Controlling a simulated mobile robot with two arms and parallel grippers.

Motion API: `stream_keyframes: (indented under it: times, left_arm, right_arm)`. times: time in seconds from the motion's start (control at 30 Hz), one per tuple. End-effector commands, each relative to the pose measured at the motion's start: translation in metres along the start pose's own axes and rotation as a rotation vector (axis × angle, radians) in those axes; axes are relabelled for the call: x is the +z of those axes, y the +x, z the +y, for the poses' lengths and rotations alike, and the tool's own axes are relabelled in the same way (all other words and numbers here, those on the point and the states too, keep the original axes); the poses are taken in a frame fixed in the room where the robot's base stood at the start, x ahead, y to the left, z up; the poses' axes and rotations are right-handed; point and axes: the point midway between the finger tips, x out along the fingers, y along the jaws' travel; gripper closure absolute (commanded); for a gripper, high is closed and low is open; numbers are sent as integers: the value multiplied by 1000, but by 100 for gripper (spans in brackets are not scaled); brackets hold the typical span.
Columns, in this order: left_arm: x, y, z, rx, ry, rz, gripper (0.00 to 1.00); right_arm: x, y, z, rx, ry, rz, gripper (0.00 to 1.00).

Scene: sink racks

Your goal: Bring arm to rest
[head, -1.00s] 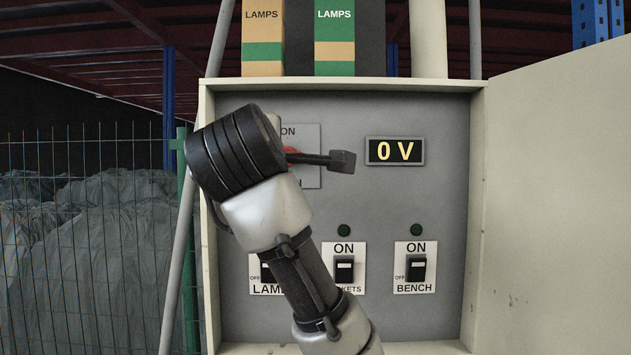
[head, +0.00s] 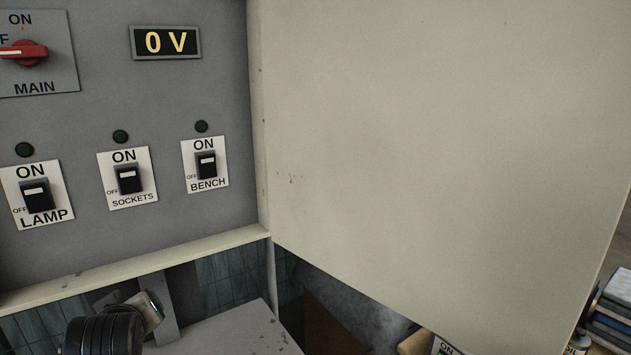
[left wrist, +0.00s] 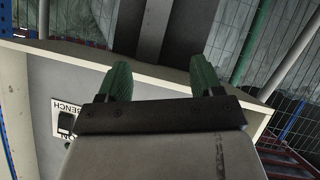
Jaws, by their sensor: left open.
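My left gripper (left wrist: 161,72) shows in the left wrist view with its two green fingers apart and nothing between them. In the head view my left arm's dark wrist is at the bottom left edge, below the panel box. The grey switch panel (head: 100,95) holds a red MAIN rotary switch (head: 24,53), its handle lying level. Below are the LAMP switch (head: 37,195), the SOCKETS switch (head: 129,179) and the BENCH switch (head: 206,164). The display (head: 166,42) reads 0 V and the small lamps above the switches look dark. My right gripper is in neither view.
The open cabinet door (head: 430,130) fills the right of the head view. A pale surface (head: 235,335) lies under the box. Books (head: 615,305) are at the far right. The left wrist view shows the box edge (left wrist: 265,110) close by and wire fencing behind.

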Motion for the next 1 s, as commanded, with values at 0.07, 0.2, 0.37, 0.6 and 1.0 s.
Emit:
stream_keyframes:
  times: [0.07, 0.2, 0.37, 0.6, 1.0]
  left_arm:
    - [53, 4, -21, -11, 142, -98, 34]
    - [137, -5, -58, 7, 376, -277, 34]
    - [210, -31, -93, 59, 578, -457, 34]
    - [275, -73, -130, 136, 752, -648, 34]
    - [351, -75, -162, 202, 858, -805, 34]
  right_arm:
    - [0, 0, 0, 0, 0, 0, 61]
    - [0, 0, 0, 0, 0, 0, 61]
    - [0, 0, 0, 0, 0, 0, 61]
    - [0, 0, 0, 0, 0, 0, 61]
    - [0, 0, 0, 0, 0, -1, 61]
